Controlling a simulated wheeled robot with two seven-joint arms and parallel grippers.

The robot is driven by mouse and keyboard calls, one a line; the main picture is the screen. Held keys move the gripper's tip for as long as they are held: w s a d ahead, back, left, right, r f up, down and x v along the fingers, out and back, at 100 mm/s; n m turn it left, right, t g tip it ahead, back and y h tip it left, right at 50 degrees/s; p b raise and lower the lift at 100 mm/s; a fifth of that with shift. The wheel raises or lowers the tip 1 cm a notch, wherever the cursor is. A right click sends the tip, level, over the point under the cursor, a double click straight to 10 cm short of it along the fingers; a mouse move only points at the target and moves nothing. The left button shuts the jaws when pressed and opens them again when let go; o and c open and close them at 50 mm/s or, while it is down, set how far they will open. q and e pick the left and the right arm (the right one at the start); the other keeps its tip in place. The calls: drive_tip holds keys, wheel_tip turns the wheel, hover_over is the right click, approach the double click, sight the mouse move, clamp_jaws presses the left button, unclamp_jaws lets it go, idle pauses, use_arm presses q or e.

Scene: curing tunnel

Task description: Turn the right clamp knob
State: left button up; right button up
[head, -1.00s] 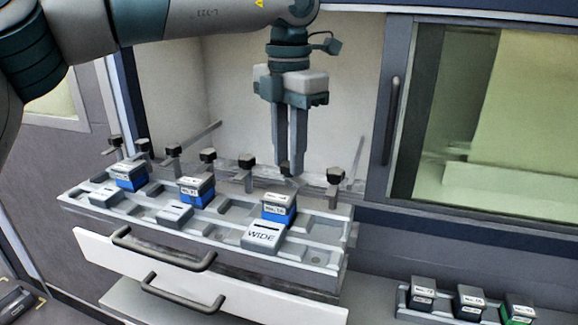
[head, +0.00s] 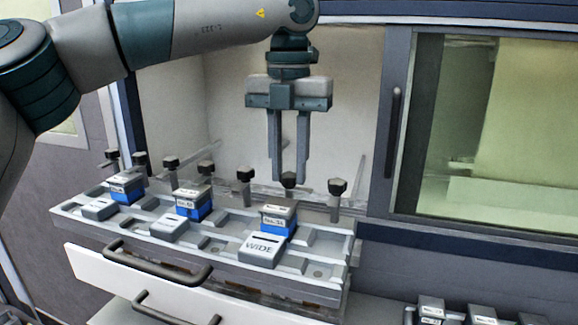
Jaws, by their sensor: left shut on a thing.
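My left gripper (head: 288,182) points straight down at the back edge of the tray fixture (head: 340,244). Its two fingers are on either side of a black clamp knob (head: 289,179) and shut on it. Another black knob (head: 337,186) stands free just to the right, at the end of the row. More knobs stand to the left, the nearest one (head: 244,174) clear of the fingers. In front of the gripped knob is a blue and grey cartridge (head: 278,220), with a grey block marked WIDE (head: 262,250) before it. My right gripper is not in view.
Two more blue cartridges (head: 193,203) (head: 126,188) sit in the fixture to the left. Drawer handles (head: 158,265) stick out below. A sliding window with a vertical handle (head: 391,132) is at the right.

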use_arm(q)
drive_tip(key=o, duration=1)
drive_tip(key=shift+o, duration=0.2)
drive_tip(key=shift+r, duration=0.15)
drive_tip(key=shift+r, duration=0.6)
wheel_tip(320, 180, up, 11)
wheel_tip(320, 180, up, 5)
drive_tip(key=p, duration=0.3)
hover_over(289, 175)
drive_tip(key=shift+w, duration=0.1)
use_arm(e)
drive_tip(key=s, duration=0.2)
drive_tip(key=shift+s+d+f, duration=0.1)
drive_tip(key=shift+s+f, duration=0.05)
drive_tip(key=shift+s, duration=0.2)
